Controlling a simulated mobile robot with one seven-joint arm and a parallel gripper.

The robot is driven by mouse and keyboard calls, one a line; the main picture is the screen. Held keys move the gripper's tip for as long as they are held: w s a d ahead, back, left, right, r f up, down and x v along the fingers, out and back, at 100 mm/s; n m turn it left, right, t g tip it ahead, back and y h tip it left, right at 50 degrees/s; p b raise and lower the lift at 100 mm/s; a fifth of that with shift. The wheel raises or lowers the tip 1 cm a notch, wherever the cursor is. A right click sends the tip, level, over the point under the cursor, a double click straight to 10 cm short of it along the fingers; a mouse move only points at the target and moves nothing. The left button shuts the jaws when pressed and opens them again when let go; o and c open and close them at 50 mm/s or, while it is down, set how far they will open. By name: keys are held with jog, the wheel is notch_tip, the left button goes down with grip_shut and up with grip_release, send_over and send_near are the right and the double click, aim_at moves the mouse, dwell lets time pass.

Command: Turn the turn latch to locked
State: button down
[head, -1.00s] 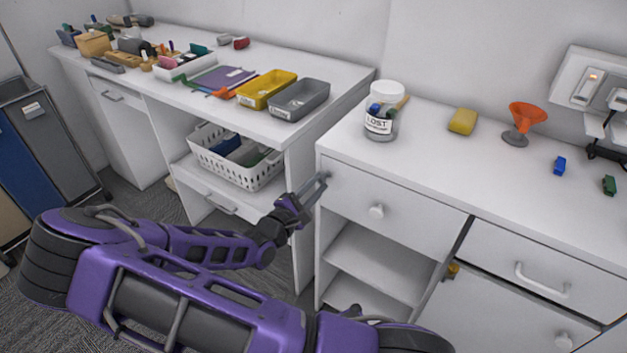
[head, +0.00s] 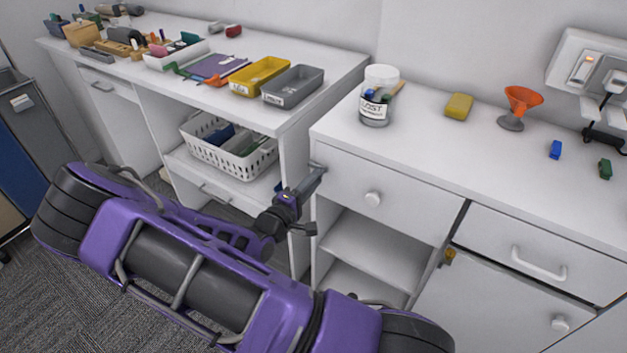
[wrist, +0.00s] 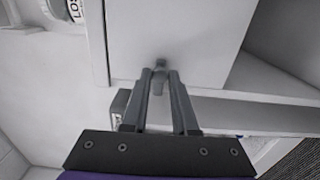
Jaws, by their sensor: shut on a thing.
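The turn latch (wrist: 160,64) appears to be the small grey piece on the white drawer front (wrist: 185,35), near that front's left edge as the head view shows it. My gripper (wrist: 159,74) is shut on it, with the two grey fingers on either side in the wrist view. In the head view my gripper (head: 318,172) reaches the upper left of the drawer front. The fingers mostly hide the latch there, so its exact angle cannot be told.
A brass-coloured fitting (head: 448,257) is at the right cabinet door. A white basket (head: 228,147) sits on the left shelf.

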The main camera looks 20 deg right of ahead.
dwell(0.4)
jog(key=c, duration=0.7)
grip_release()
jog(key=shift+a, duration=0.1)
jog(key=v, duration=1.7)
jog(key=shift+p, duration=0.3)
jog(key=shift+s+a, duration=0.1)
jog(key=shift+a, duration=0.05)
